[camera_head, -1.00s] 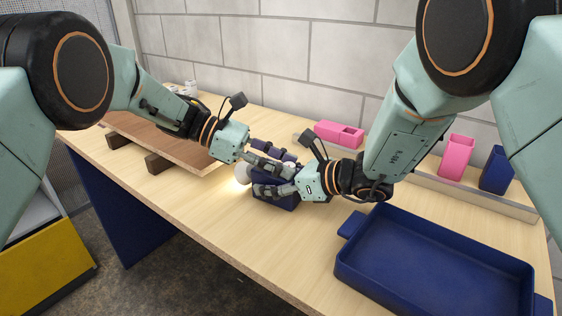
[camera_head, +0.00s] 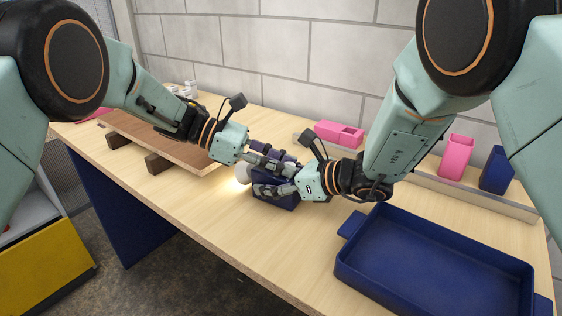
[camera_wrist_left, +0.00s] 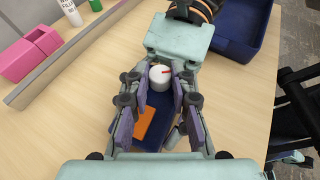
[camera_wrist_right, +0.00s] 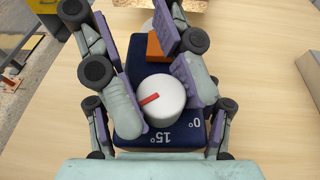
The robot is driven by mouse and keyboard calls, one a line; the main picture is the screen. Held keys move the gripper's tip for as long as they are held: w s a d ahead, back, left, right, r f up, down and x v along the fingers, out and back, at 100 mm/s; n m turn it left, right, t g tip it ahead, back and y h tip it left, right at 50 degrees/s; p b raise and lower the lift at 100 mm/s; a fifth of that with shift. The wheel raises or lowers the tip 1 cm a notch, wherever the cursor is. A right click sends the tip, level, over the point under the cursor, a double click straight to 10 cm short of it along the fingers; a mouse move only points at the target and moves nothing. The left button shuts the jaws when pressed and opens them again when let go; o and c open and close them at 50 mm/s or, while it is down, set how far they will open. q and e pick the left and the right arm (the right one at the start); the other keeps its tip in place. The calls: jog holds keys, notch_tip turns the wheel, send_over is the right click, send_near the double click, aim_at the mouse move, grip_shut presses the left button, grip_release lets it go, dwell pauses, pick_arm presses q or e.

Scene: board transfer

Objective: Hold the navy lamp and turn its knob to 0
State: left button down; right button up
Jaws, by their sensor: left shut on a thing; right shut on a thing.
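The navy lamp (camera_head: 287,203) stands on the table with a white bulb (camera_head: 243,174) at its left end, lighting the tabletop. In the left wrist view its body (camera_wrist_left: 158,101) lies between the fingers of my left gripper (camera_wrist_left: 158,122), which is shut on it. An orange block (camera_wrist_left: 145,122) sits on the lamp. In the right wrist view my right gripper (camera_wrist_right: 160,92) is shut on the white knob (camera_wrist_right: 165,105). The knob's red mark points left, away from the 15° and 0° labels (camera_wrist_right: 180,132). In the head view the fingers hide the knob.
A navy tray (camera_head: 345,262) stands at the front right of the table. A pink holder (camera_head: 338,132) lies behind the lamp. A pink cup (camera_head: 457,157) and a navy cup (camera_head: 497,171) stand at back right. A brown board (camera_head: 150,137) rests on blocks at left.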

pick_arm(q)
jog(key=shift+s+n+t, duration=0.2)
jog(key=shift+n+t, duration=0.9)
jog(key=shift+t, duration=0.3)
jog(key=c, duration=1.4)
grip_release()
jog(key=v, duration=1.2)
